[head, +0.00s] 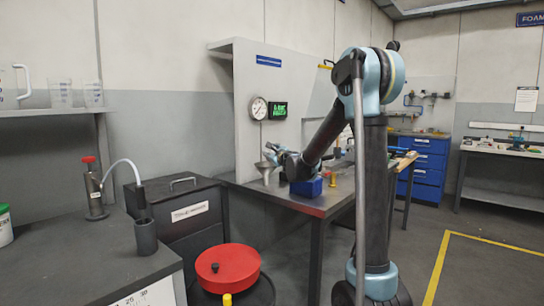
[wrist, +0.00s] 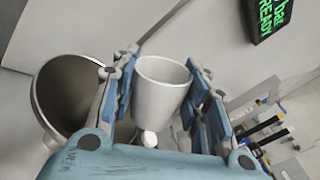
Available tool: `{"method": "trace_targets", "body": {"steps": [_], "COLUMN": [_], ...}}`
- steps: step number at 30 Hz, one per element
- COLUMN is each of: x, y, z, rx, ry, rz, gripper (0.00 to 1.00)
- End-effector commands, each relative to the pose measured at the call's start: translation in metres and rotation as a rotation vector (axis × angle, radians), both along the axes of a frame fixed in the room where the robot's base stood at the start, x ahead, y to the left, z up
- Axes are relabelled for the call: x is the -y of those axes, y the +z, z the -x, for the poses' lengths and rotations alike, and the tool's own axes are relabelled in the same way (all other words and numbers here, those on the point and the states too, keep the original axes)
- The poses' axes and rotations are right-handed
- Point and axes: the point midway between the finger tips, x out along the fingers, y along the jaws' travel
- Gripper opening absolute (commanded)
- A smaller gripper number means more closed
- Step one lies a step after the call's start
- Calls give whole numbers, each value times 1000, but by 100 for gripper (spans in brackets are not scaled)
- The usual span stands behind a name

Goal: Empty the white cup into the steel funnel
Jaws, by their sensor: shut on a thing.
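My gripper (wrist: 160,72) is shut on the white cup (wrist: 160,95), one finger on each side of it. The cup's mouth faces the top of the wrist view and its inside looks pale; I cannot make out any contents. The steel funnel (wrist: 84,72) is a wide grey bowl just left of the cup, partly hidden by my left finger. In the head view the funnel (head: 265,172) stands at the bench's left end, with my gripper (head: 274,155) right by its rim. The cup is too small to make out clearly there.
A small white rounded thing (wrist: 149,139) shows below the cup. A blue block (head: 307,187) and a yellow-and-red item (head: 332,180) are on the bench near my arm. A gauge (head: 258,108) and a green display (head: 277,110) are on the panel behind.

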Motion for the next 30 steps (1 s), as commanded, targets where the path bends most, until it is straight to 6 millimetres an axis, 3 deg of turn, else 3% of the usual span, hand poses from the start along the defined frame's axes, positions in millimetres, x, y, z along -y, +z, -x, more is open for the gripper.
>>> {"method": "trace_targets", "body": {"steps": [21,30], "x": [-8,-11], "y": [10,12], "z": [3,4], "rx": [268,327], "ry": [5,6], "rz": [665,812], "gripper": [25,25]}}
